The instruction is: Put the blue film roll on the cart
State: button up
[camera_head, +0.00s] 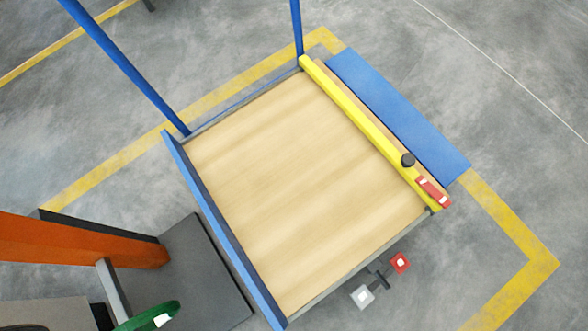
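No blue film roll can be made out in this view. A wooden-topped platform (290,190) with blue edging and two blue uprights (125,68) fills the middle; I cannot tell whether it is the cart or a work table. Its top is bare. My gripper is not visible in this view, so its fingers and anything in them are hidden.
A blue panel (400,115) lies beyond. An orange beam (80,243) is lower left.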

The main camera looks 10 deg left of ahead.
aim_at(328, 207)
jog(key=i, duration=0.85)
jog(key=z, duration=0.05)
